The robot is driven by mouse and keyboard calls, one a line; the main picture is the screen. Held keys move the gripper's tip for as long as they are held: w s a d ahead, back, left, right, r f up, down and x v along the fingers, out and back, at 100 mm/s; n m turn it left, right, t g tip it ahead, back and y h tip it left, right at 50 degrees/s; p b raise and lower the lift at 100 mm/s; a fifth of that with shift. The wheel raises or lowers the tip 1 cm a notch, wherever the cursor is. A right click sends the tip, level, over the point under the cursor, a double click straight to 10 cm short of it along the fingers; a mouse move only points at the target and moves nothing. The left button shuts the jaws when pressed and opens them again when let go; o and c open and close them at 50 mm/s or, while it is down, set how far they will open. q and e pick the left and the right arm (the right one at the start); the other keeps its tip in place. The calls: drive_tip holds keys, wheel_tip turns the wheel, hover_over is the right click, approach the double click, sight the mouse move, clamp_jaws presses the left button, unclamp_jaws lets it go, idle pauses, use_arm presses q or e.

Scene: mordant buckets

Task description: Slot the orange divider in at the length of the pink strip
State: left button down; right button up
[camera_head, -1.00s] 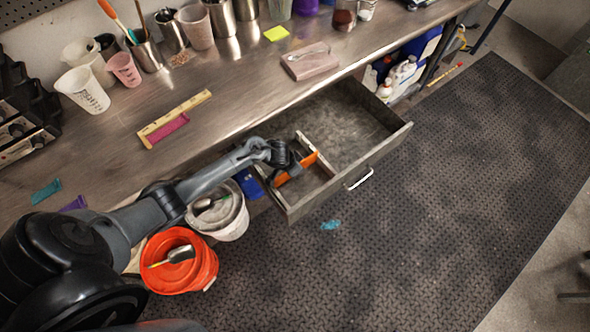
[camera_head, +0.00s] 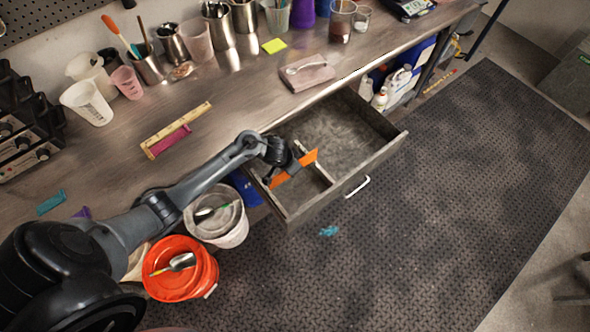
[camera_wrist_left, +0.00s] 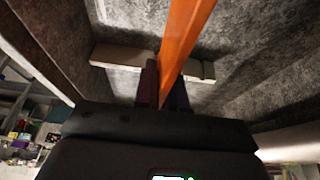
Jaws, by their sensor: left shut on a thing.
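My left gripper (camera_head: 279,167) is shut on the orange divider (camera_head: 299,167), a flat orange strip held at the open drawer's left part. In the left wrist view the divider (camera_wrist_left: 180,45) runs up from between the fingers (camera_wrist_left: 163,88), across a pale notched rail (camera_wrist_left: 120,57). Whether it sits in a notch cannot be told. The rail (camera_head: 319,172) crosses the drawer (camera_head: 350,147), partly hidden by the divider and gripper. The pink strip (camera_head: 172,140) lies on the bench along a yellowish ruler (camera_head: 176,130). My right gripper is out of view.
A grey bucket (camera_head: 231,228) and an orange bucket (camera_head: 207,272) stand on the floor below my left arm. Cups and metal pots line the bench back. A pinkish block (camera_head: 307,74) lies near the bench edge. The drawer's right part is clear.

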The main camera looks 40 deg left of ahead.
use_arm(q)
drive_tip(key=shift+r+p, duration=0.7)
drive_tip(key=shift+r, duration=0.7)
drive_tip(key=shift+r+p, duration=0.5)
drive_tip(key=shift+p, duration=0.15)
drive_tip(key=shift+r+p, duration=1.75)
drive_tip(key=shift+p, duration=0.4)
drive_tip(key=shift+r+p, duration=0.75)
drive_tip(key=shift+p, duration=0.2)
